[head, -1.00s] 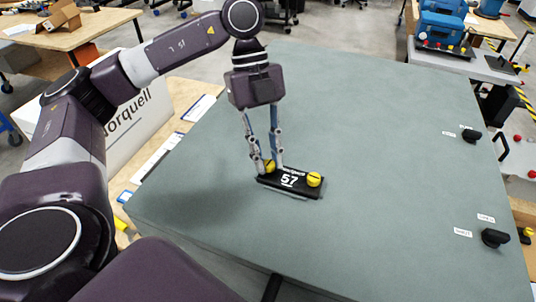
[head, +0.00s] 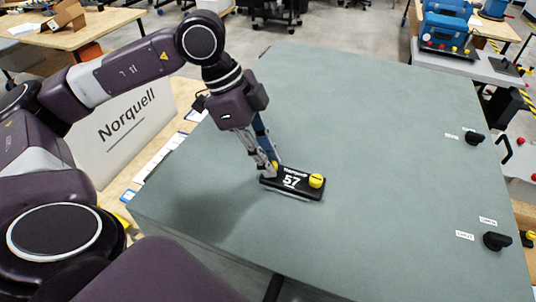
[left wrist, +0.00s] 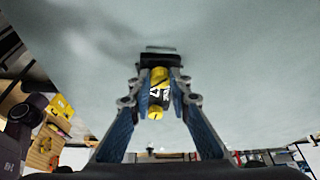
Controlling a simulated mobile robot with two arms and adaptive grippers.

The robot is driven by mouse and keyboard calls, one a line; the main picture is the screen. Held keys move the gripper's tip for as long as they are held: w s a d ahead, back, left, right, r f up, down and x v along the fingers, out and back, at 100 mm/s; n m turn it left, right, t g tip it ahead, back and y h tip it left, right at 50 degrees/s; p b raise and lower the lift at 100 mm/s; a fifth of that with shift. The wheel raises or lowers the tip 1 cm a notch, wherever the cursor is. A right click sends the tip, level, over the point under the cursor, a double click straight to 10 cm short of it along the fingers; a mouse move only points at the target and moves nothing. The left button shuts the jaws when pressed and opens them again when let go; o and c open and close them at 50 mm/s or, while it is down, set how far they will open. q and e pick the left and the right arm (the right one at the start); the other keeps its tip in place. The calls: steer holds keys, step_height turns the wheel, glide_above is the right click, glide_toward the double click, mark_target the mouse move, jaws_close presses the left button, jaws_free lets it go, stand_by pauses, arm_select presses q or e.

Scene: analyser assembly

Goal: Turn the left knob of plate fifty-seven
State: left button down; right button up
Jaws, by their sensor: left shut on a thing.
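Plate fifty-seven (head: 297,191) is a small black plate with white print, lying on the grey-green panel (head: 370,140). Its right yellow knob (head: 316,181) stands free. Its left yellow knob (head: 275,166) is mostly hidden by the fingers of my left gripper (head: 270,168). The gripper comes down from above, tilted, and is shut on the left knob. In the left wrist view the gripper (left wrist: 158,88) has its fingertips on either side of the plate's yellow knob (left wrist: 159,76). The other yellow knob (left wrist: 153,112) shows nearer. My right gripper is not in view.
Two black knobs, one upper (head: 474,138) and one lower (head: 496,241), sit with white labels near the panel's right edge. A Norquell box (head: 125,125) stands left of the panel. The panel around the plate is clear.

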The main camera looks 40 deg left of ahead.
arm_select(q)
steer(key=shift+s+n+p, duration=0.35)
steer(key=shift+n+p, duration=0.45)
steer(key=shift+p, duration=0.35)
steer(key=shift+d+f+n+t+y+p, duration=0.1)
steer(key=shift+f+n+t+y+p, duration=0.15)
steer(key=shift+n+p, duration=0.3)
steer(key=c, duration=1.8)
jaws_free()
steer(key=shift+w, duration=0.1)
steer(key=shift+o, duration=0.2)
steer(key=shift+w+r, duration=0.1)
steer(key=shift+r, duration=0.25)
steer(key=v, duration=1.1)
steer(key=shift+s+a+r, duration=0.2)
